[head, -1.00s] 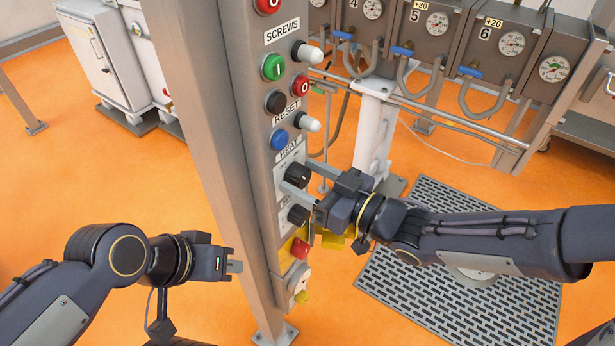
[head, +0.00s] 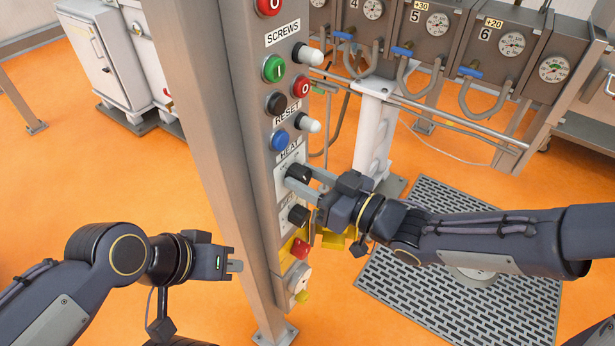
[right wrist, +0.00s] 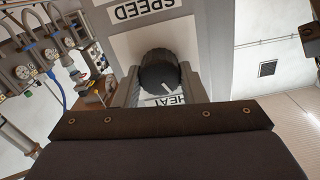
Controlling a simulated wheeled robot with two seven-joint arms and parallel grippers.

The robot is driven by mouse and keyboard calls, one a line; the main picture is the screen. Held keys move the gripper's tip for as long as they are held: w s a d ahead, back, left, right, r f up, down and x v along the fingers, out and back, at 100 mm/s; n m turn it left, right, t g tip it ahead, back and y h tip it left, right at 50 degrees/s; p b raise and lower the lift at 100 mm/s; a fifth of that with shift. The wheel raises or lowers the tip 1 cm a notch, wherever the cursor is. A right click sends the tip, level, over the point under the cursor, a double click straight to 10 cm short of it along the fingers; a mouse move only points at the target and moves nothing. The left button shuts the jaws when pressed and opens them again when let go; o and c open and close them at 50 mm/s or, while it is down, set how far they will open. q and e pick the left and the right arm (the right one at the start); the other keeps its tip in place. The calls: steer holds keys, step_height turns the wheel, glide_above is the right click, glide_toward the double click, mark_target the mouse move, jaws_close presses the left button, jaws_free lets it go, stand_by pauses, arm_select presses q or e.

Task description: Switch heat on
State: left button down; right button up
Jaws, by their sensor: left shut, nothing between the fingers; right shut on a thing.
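The black heat knob (head: 298,175) sits under the HEAT label on the grey control post (head: 249,130). My right gripper (head: 303,181) reaches it from the right, with its fingers shut on the knob's sides. The label's position marks are mostly hidden or too small to read. My left gripper (head: 236,266) is shut and empty, left of the post and apart from it.
A second black knob (head: 298,215) is just below the heat knob. A blue button (head: 280,140) is above it, and a red emergency button (head: 300,248) on yellow is lower down. Gauge boxes (head: 505,48) and pipes stand behind. Orange floor is open at the left.

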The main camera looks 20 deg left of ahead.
steer(key=m+p, duration=0.2)
steer(key=m, duration=0.4)
steer(key=shift+r+p, duration=0.1)
steer(key=shift+p, duration=0.25)
steer(key=m+p, duration=0.2)
steer(key=m, duration=0.2)
steer(key=shift+m, duration=0.4)
steer(key=shift+f, duration=0.2)
steer(key=o, duration=1)
steer(key=v, duration=0.7)
steer(key=shift+s+d, duration=0.1)
steer(key=shift+d, duration=0.3)
